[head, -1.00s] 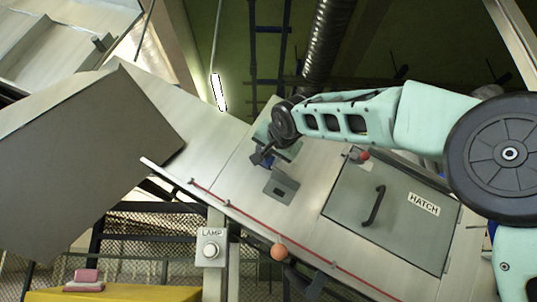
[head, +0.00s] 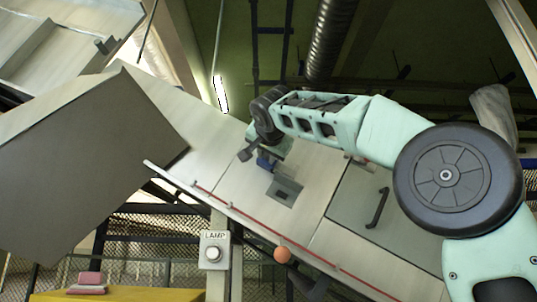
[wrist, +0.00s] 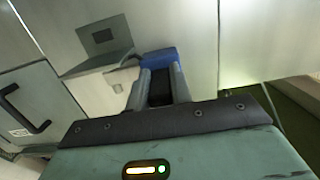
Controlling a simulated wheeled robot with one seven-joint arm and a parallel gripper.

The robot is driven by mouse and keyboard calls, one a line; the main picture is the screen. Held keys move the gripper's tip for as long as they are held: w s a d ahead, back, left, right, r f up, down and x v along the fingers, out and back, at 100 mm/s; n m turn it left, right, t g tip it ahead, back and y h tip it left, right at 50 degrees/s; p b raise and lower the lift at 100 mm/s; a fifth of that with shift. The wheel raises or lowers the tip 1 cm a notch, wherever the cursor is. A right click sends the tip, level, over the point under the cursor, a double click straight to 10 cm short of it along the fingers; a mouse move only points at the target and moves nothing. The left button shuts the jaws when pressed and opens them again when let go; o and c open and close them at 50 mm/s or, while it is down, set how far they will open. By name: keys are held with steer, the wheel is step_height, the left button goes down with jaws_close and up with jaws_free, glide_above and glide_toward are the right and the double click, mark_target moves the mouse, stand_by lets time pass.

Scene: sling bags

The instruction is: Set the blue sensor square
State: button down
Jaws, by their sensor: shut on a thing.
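The blue sensor (head: 265,163) is a small blue block by the sloping pale metal panel (head: 305,165). My gripper (head: 258,152) is shut on it, at the panel's upper middle. In the wrist view the blue sensor (wrist: 160,56) shows at the fingertips of my gripper (wrist: 161,74), with the dark gap between the fingers behind it. Close by stands a grey bracket (head: 284,190) with a dark rectangle; this bracket (wrist: 108,58) is left of the sensor in the wrist view. I cannot tell whether the sensor touches the panel or is square to it.
A hatch with a black handle (head: 377,208) is right of the bracket, partly covered by my arm. A lamp box (head: 213,250) and a yellow surface (head: 130,294) with a pink block (head: 89,279) are below.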

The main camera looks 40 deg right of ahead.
steer(key=c, duration=1.2)
jaws_free()
steer(key=shift+c, duration=0.2)
steer(key=shift+s, duration=0.1)
steer(key=b+v, duration=0.5)
steer(key=v, duration=1.2)
steer(key=shift+s+f, duration=0.1)
